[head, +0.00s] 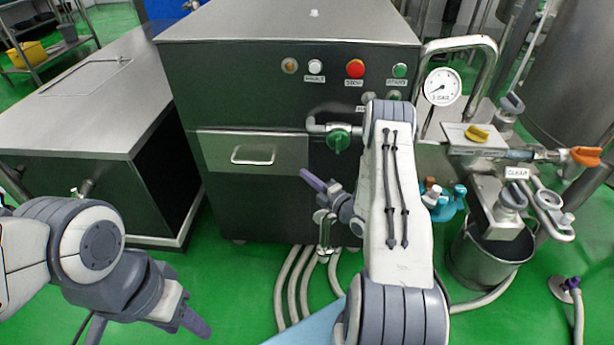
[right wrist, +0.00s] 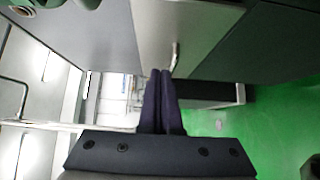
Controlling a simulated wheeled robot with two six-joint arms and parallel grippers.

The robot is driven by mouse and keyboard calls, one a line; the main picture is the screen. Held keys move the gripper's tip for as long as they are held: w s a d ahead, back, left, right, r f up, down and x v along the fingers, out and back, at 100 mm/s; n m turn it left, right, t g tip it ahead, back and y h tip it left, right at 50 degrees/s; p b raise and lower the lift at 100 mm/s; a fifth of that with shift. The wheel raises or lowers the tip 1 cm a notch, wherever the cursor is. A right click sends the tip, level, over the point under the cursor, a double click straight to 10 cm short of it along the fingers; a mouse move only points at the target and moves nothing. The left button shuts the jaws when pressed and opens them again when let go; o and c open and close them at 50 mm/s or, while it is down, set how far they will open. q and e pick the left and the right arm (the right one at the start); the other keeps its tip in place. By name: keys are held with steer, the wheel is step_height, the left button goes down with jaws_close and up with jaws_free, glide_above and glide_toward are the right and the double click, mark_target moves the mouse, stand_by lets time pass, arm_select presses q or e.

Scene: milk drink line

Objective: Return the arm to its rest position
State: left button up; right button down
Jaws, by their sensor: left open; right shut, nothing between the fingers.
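My right arm reaches forward over the floor in front of the dark steel machine (head: 260,200). Its gripper (head: 312,180) is in front of the machine, below the drawer (head: 238,150) and to its right, apart from the green-handled valve (head: 338,139). In the right wrist view the two dark fingers (right wrist: 163,75) are closed together with nothing between them. My left gripper (head: 195,320) is low at the lower left, above the green floor, empty and open. The right arm hides part of the machine's front and right edge.
The machine has red (head: 355,68) and green (head: 399,70) buttons on its panel. A pressure gauge (head: 442,87), a yellow valve handle (head: 477,133) and a steel bucket (head: 468,262) stand right. A steel bench (head: 75,120) is left. Hoses (head: 292,285) cross the floor.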

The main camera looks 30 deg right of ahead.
steer(key=w+a+r+m+g, duration=0.1)
steer(key=w+a+r+g, duration=0.2)
steer(key=a, duration=0.3)
steer(key=w+a+r+m+g, duration=0.1)
steer(key=w+a+r+g, duration=0.15)
steer(key=a, duration=0.35)
steer(key=s+a+r+m+g+h, duration=0.1)
steer(key=s+a+r+m+g, duration=0.15)
steer(key=s+a, duration=0.2)
steer(key=s+a+r+m+g, duration=0.2)
steer(key=s+a+r, duration=0.1)
steer(key=a, duration=0.2)
steer(key=s+a+r+m+g, duration=0.2)
steer(key=s+a+r, duration=0.1)
steer(key=s, duration=0.7)
steer(key=s+a+r+m+g+h, duration=0.1)
steer(key=s+a+r+m+g, duration=0.15)
steer(key=s, duration=0.75)
steer(key=s+a+r+m+g, duration=0.2)
steer(key=s+g, duration=0.1)
steer(key=s, duration=0.8)
step_height(320, 180, up, 14)
steer(key=p, duration=1.4)
steer(key=shift+s, duration=0.15)
steer(key=shift+r, duration=0.1)
